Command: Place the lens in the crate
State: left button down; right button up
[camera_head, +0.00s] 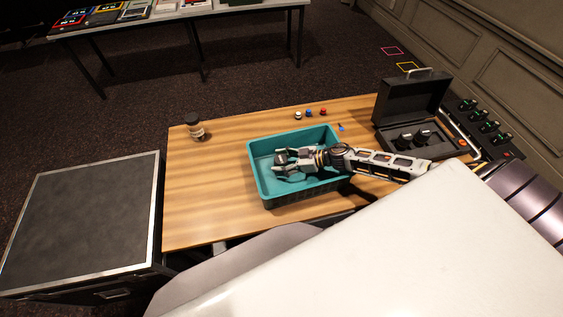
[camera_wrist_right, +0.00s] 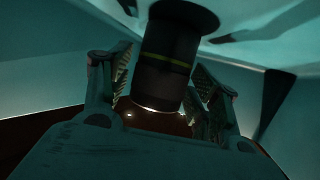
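The teal crate (camera_head: 262,189) stands on the wooden desk. My right gripper (camera_head: 279,167) reaches into it from the right, low between its walls. In the right wrist view a dark cylindrical lens (camera_wrist_right: 165,65) with a thin yellow ring and a wider rim sits between the textured pads of my right gripper (camera_wrist_right: 165,88). Whether the lens touches the crate floor is not clear. My left gripper is out of view.
An open black case (camera_head: 412,100) with dark round items stands right of the crate. A small jar-like item (camera_head: 195,129) stands at the desk's left. A black flight case (camera_head: 85,215) adjoins the desk.

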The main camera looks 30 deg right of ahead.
jog(key=shift+r, duration=0.15)
jog(key=shift+v, duration=3.6)
jog(key=shift+s+d, duration=0.1)
